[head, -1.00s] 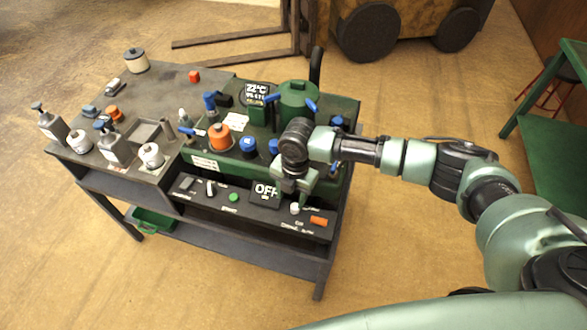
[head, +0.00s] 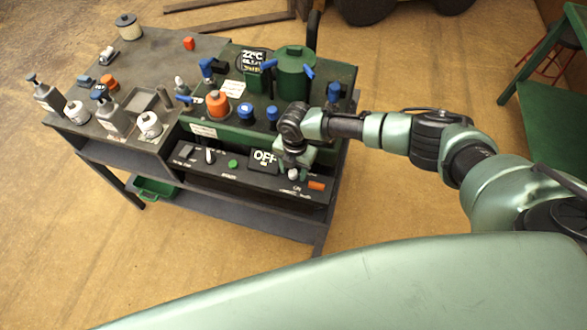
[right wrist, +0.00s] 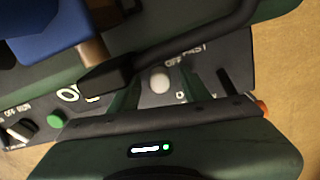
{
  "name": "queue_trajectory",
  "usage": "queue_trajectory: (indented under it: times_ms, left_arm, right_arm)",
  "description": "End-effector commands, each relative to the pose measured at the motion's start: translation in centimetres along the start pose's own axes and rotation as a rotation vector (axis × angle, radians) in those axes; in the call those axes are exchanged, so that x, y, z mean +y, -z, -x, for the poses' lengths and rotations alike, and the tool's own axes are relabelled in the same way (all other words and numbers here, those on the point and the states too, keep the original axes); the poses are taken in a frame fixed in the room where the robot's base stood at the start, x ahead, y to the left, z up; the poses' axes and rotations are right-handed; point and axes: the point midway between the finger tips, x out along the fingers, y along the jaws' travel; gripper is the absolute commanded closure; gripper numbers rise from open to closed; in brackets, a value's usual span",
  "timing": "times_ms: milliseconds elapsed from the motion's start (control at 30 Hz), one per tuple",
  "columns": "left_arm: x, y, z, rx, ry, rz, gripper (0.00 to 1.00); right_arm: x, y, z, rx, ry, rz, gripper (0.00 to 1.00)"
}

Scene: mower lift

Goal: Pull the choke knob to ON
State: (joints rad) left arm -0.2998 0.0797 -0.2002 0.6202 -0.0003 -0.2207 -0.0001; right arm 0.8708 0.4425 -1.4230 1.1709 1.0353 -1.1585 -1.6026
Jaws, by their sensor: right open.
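A white round knob (head: 293,175) sits near the right end of the dark front control panel (head: 220,170); I take it for the choke knob, as its label is not readable. My right gripper (head: 293,167) comes in from the right above it, and its body hides part of the panel. In the right wrist view the open fingers (right wrist: 160,94) stand on either side of the white knob (right wrist: 159,82). There is a gap on both sides, and whether they touch it is not clear. My left gripper is not in view.
Blue caps (head: 245,112), an orange cap (head: 217,103) and a green cylinder (head: 294,74) stand behind. Bottles crowd the left. Floor in front is clear.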

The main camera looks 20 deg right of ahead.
Motion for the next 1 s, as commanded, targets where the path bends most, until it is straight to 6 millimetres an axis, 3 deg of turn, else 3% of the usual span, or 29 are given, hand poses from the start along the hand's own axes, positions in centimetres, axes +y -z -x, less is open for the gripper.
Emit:
queue_trajectory:
  times_ms: [33,200,1000]
  left_arm:
    - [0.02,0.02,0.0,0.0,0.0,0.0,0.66]
    - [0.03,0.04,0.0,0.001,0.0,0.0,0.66]
    - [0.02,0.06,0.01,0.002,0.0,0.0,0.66]
  right_arm:
    - [0.0,0.01,0.01,0.0,0.0,0.0,0.58]
    - [0.01,0.0,0.03,0.0,0.0,0.0,1.0]
    - [0.07,-0.03,0.1,0.0,-0.002,-0.001,1.0]
